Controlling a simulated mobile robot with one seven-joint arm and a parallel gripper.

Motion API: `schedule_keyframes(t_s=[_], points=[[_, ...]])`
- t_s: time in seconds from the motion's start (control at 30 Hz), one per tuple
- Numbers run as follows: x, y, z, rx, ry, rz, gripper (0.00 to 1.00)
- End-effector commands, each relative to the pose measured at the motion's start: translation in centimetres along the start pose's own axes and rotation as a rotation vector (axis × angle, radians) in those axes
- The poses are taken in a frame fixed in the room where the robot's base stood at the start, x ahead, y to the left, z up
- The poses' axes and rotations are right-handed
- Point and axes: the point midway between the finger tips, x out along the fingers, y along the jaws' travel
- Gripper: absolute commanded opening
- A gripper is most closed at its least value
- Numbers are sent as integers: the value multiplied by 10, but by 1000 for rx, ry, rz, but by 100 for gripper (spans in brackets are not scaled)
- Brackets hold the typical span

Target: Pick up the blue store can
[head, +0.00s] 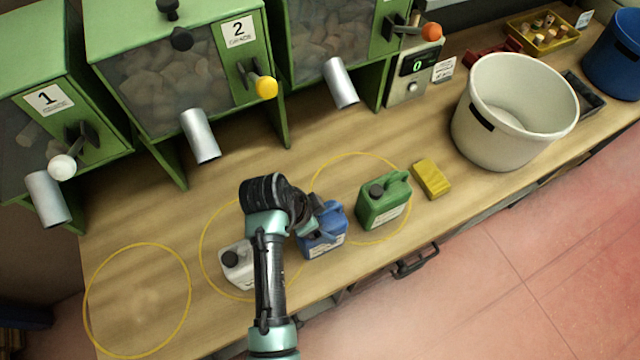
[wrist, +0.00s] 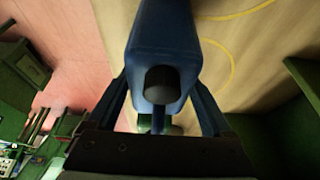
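The blue can (head: 324,232) stands on the wooden bench in the head view, with a pale label on its front. My gripper (head: 305,218) is at its upper left side, and my arm partly covers it. In the wrist view the blue can (wrist: 160,40) fills the top middle, its dark round cap facing the camera. My gripper (wrist: 160,90) has one finger on each side of the can, spread about its width. The fingertips meet the can's outline, and I cannot tell whether they press on it.
A white can (head: 238,266) stands left of my arm and a green can (head: 384,200) right of the blue one. A yellow block (head: 431,179) and white bucket (head: 515,110) are farther right. Green bins (head: 180,60) line the back. The left yellow ring (head: 137,300) is empty.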

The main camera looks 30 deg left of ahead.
Motion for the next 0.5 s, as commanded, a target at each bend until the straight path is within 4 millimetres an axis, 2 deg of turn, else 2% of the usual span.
schedule_keyframes(t_s=[0.03,0.07,0.4,0.5], points=[[0,0,0,0,0,0,66],[0,0,0,0,0,0,60],[0,0,0,0,0,0,0],[-2,-2,-2,1,4,-4,0]])
